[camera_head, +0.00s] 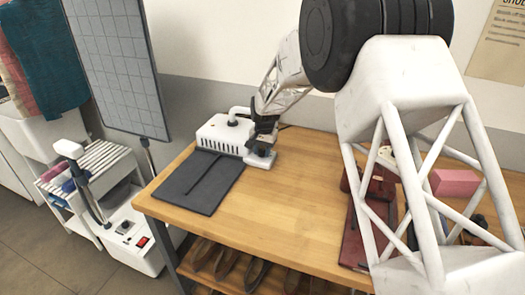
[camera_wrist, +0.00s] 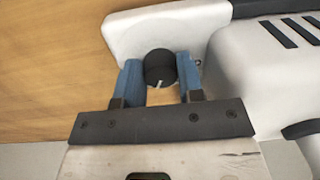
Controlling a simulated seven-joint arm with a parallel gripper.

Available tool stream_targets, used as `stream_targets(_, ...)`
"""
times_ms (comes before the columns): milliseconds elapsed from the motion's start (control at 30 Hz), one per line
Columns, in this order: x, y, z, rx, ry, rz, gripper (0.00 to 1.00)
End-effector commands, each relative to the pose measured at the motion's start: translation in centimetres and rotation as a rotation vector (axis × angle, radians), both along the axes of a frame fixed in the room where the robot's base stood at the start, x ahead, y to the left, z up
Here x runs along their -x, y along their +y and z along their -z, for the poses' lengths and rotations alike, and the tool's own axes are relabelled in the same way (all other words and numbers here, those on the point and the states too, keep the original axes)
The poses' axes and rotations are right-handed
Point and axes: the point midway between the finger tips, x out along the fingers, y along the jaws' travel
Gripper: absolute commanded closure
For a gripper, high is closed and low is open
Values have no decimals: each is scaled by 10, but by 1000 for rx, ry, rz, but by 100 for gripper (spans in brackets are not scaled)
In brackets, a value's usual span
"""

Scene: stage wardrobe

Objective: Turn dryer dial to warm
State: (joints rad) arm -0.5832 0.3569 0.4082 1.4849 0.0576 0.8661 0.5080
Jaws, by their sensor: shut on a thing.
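The white dryer (camera_head: 218,133) with dark slots stands at the back left of the wooden workbench, and part of its body (camera_wrist: 262,75) shows at the right of the wrist view. A white plate (camera_wrist: 122,35) beside it carries the round black dial (camera_wrist: 160,64). The dial has a pale pointer line toward the bottom of the wrist view. My gripper (camera_wrist: 159,74) has its two blue fingers on either side of the dial and is shut on it. It also shows in the head view (camera_head: 263,142), where it hides the dial. I cannot read any dial markings.
A dark flat board (camera_head: 200,182) lies in front of the dryer. A red-brown item (camera_head: 358,225) and a pink block (camera_head: 455,183) are at the right, partly behind my arm. The bench's middle (camera_head: 275,205) is clear. Shoes sit on the shelf below.

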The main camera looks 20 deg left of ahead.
Motion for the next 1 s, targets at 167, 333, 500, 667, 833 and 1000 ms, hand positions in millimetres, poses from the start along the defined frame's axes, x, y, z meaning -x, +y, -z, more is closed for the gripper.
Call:
stream_targets(167, 0, 0, -1, -1, -1, 17, 89)
stream_targets(333, 0, 0, -1, -1, -1, 18, 89)
stream_targets(500, 0, 0, -1, -1, -1, 18, 59)
stream_targets(667, 0, 0, -1, 0, -1, 17, 40)
stream_targets(833, 0, 0, 0, 0, 0, 17, 40)
stream_targets(1000, 0, 0, -3, 0, -1, 17, 40)
